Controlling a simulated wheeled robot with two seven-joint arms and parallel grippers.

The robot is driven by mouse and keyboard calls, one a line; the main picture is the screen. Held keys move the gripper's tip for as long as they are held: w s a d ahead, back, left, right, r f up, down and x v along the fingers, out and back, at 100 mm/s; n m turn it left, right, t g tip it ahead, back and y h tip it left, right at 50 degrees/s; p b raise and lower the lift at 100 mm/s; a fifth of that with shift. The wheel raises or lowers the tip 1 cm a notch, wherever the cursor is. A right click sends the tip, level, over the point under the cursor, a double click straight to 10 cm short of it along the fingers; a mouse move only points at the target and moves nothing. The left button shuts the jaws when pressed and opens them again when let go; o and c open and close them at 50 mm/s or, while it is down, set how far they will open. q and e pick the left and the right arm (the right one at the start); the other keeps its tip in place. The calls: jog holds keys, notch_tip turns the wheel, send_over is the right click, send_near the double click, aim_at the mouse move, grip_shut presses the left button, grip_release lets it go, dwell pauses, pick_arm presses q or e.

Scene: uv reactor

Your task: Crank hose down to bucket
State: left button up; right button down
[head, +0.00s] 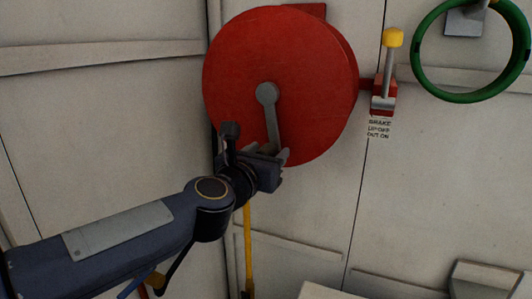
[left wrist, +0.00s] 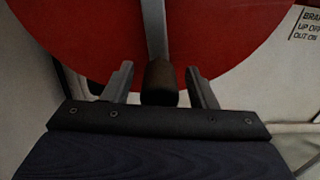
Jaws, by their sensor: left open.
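The large red reel (head: 235,60) is on the pale wall and also fills the top of the left wrist view (left wrist: 95,40). Its grey crank arm (head: 271,115) points down from the hub, slightly right. A dark handle (left wrist: 160,84) sits at the crank's lower end. My left gripper (head: 276,156) is at that end, open, with one finger on each side of the handle; gaps show on both sides in the left wrist view. A yellow hose-like line (head: 248,250) hangs below the reel. I cannot make out a bucket. My right gripper is not in view.
A brake lever with a yellow knob (head: 393,38) stands upright right of the reel, above a label (head: 379,128) reading "BRAKE UP OFF OUT ON". A green ring-shaped wheel (head: 418,62) is at upper right. A pale surface (head: 325,291) shows at the bottom edge.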

pick_arm(q)
jog(key=shift+c, duration=0.4)
grip_shut()
jog(key=shift+s+d, duration=0.1)
jog(key=shift+s+d+r+n+b, duration=0.1)
jog(key=shift+s+d+n+b, duration=0.15)
jog(key=shift+d+n, duration=0.25)
jog(key=shift+s+d+r+n+b, duration=0.1)
jog(key=shift+d+n+b, duration=0.25)
jog(key=shift+n, duration=0.15)
jog(key=shift+s+d+r+n+b, duration=0.25)
jog(key=shift+d+r+n+b, duration=0.1)
jog(key=shift+d+n, duration=0.45)
jog(key=d+r+n, duration=0.1)
jog(key=n, duration=0.1)
jog(key=s+d+r+n+b, duration=0.1)
jog(key=d+r+n, duration=0.1)
jog(key=shift+s+n+b, duration=0.2)
jog(key=shift+n+b, duration=0.1)
jog(key=shift+n, duration=0.1)
jog(key=r+n, duration=0.1)
jog(key=d+r+n, duration=0.1)
jog(key=r+n, duration=0.1)
jog(key=r+n+b, duration=0.1)
jog(key=n, duration=0.1)
jog(key=shift+s+d+r, duration=0.35)
jog(key=shift+s+d, duration=0.05)
jog(key=shift+r+n, duration=1.55)
jog(key=shift+n, duration=0.15)
